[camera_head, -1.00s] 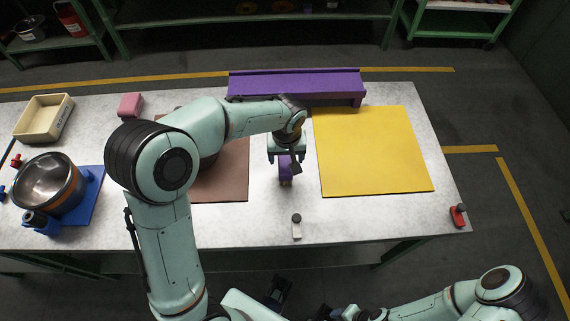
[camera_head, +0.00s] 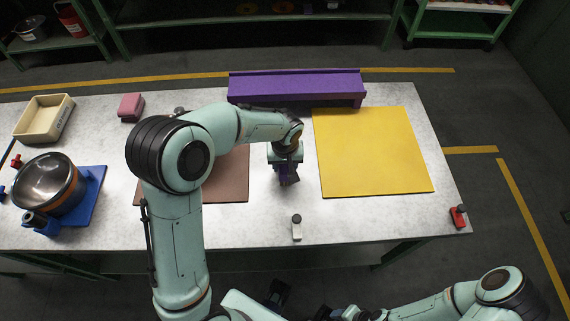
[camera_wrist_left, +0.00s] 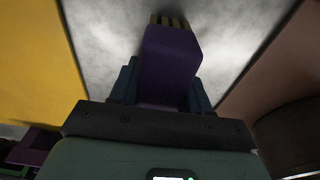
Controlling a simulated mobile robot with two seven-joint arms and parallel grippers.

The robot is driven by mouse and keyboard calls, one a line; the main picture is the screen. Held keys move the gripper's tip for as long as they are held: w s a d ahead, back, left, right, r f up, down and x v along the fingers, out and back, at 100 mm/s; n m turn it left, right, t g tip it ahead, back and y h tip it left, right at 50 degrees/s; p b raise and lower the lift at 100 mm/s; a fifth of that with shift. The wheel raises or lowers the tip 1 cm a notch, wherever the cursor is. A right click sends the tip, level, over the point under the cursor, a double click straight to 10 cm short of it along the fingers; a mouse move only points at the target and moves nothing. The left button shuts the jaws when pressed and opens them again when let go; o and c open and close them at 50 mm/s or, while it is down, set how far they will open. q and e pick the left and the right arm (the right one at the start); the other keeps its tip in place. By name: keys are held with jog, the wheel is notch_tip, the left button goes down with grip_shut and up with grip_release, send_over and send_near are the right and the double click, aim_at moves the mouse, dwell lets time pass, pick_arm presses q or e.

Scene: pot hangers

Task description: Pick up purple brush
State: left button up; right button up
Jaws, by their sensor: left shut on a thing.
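The purple brush (camera_wrist_left: 170,60) is between the fingers of my left gripper (camera_wrist_left: 160,88) in the left wrist view. Its yellowish bristles point away from the gripper, over the grey-white table. In the head view the left gripper (camera_head: 288,177) is over the table, between the brown mat and the yellow mat, and mostly hides the brush. I cannot tell whether the bristles touch the table. My right arm crosses the bottom right of the head view; its gripper is too dark and cut off to read.
The yellow mat (camera_head: 372,152) lies right of the gripper, the brown mat (camera_head: 228,178) left. A purple rack (camera_head: 295,84) stands behind. A small grey-white item (camera_head: 297,230) stands in front. A pot (camera_head: 48,184), a beige tray (camera_head: 45,117) and a pink block (camera_head: 131,106) are left.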

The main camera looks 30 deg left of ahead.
pick_arm(q)
jog(key=shift+r, duration=0.15)
notch_tip(320, 180, up, 20)
jog(key=p, duration=0.2)
pick_arm(e)
jog(key=r, duration=0.1)
jog(key=w+r, duration=0.1)
jog(key=shift+w+r, duration=0.1)
jog(key=shift+r, duration=0.2)
